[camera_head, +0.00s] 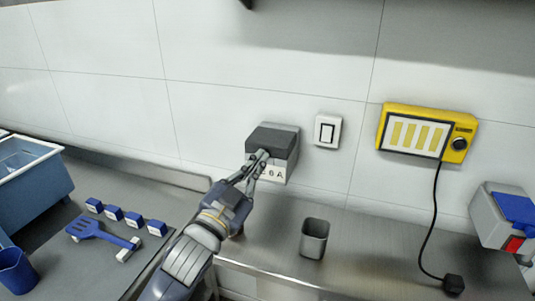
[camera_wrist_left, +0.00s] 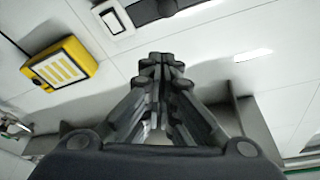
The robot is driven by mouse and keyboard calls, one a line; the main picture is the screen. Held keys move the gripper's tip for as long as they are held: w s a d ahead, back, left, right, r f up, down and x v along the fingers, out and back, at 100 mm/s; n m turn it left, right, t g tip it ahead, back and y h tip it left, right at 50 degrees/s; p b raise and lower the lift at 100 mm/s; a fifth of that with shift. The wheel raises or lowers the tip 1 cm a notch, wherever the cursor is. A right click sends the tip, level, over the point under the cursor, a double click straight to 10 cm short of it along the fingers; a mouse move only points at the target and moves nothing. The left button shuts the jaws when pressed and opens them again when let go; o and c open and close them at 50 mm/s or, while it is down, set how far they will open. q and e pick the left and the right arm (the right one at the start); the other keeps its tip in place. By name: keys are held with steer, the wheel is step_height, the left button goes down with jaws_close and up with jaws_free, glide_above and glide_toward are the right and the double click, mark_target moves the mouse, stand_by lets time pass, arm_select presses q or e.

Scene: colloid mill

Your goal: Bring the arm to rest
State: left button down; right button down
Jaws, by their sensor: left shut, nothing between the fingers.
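My left gripper (camera_head: 259,163) is shut and empty. Its arm comes in from the bottom left of the head view, and its fingertips are in front of a grey wall box (camera_head: 278,147) with a dark lid and a label on its front. I cannot tell whether the fingertips touch the box. In the left wrist view the closed fingers of the left gripper (camera_wrist_left: 165,62) point at the dark top of the box (camera_wrist_left: 150,10). My right gripper is not in view.
A yellow panel (camera_head: 427,133) with a black cable and a white switch (camera_head: 327,131) are on the tiled wall. A metal cup (camera_head: 314,238) stands on the steel counter. Blue blocks, a blue spatula (camera_head: 103,234), a blue cup (camera_head: 17,270) and a blue bin (camera_head: 30,188) are at left.

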arm_select(q)
steer(key=s+a+f+n+g+y, duration=0.2)
steer(key=s+a+f, duration=0.25)
steer(key=f, duration=0.35)
steer(key=s+a+f+n+g+y, duration=0.25)
steer(key=s+f, duration=0.25)
steer(key=f, duration=0.3)
steer(key=s+a+f+n+g+y, duration=0.2)
steer(key=s+a+f+g+y, duration=0.15)
steer(key=f, duration=0.45)
steer(key=s+a+f+n+g, duration=0.1)
steer(key=s+a+f+g, duration=0.1)
steer(key=s+f, duration=0.35)
steer(key=s+a+f+n+g+y, duration=0.1)
steer(key=s+a+f+g, duration=0.15)
steer(key=s, duration=0.55)
steer(key=s+a+f+g, duration=0.2)
steer(key=s+f+g, duration=0.15)
steer(key=s, duration=0.35)
step_height(320, 180, down, 27)
steer(key=s, duration=0.2)
steer(key=s+a+f+g, duration=0.1)
steer(key=s+a+f, duration=0.1)
steer(key=s+f, duration=1.3)
steer(key=shift+s+a, duration=0.35)
steer(key=shift+s, duration=0.45)
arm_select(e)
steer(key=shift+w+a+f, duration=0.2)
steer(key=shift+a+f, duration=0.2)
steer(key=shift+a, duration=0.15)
